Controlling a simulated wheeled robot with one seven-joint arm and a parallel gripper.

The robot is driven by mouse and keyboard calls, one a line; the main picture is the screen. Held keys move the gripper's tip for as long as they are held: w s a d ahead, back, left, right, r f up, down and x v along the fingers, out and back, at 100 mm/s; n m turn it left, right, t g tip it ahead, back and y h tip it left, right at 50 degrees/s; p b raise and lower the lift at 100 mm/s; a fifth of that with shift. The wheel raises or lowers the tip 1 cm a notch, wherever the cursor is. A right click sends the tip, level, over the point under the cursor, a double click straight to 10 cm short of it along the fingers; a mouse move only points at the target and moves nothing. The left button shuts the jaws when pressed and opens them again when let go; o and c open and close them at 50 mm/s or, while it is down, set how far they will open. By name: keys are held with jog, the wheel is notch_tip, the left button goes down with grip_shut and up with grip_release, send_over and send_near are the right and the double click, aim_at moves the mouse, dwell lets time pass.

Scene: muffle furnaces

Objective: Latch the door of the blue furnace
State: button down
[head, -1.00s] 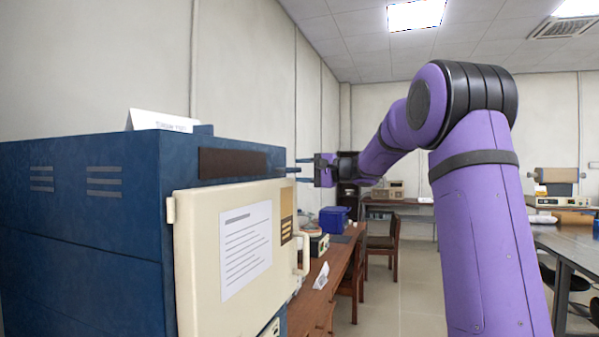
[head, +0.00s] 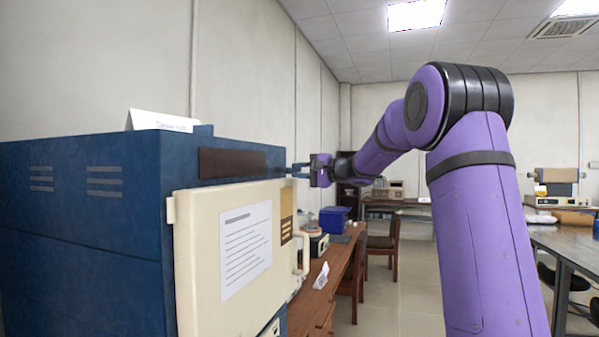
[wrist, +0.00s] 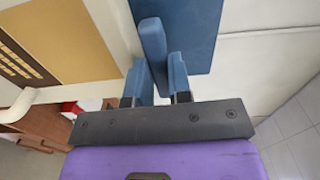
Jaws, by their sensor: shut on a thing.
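The blue furnace (head: 80,225) stands at the left in the head view, and its blue body shows at the top of the wrist view (wrist: 195,25). Its cream door (head: 190,270) covers the front, with a handle (head: 303,255) on its right side; I cannot tell whether it sits flush. My gripper (head: 297,170) is at the furnace's upper right front corner, just above the door. In the wrist view, my gripper (wrist: 160,78) is shut on a blue latch lever (wrist: 151,42), which stands between the two fingers.
A white folded sign (head: 160,121) stands on the furnace. A wooden bench (head: 318,295) with a blue box (head: 334,219) runs behind it, with a chair (head: 383,240) beside it. Another table (head: 570,240) is at the right.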

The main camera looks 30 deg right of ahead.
jog(key=n, duration=0.8)
jog(key=shift+n, duration=0.4)
jog(key=n, duration=0.4)
jog(key=shift+f+n, duration=0.1)
jog(key=shift+n, duration=2.2)
jog(key=c, duration=1)
grip_release()
jog(key=shift+c, duration=0.2)
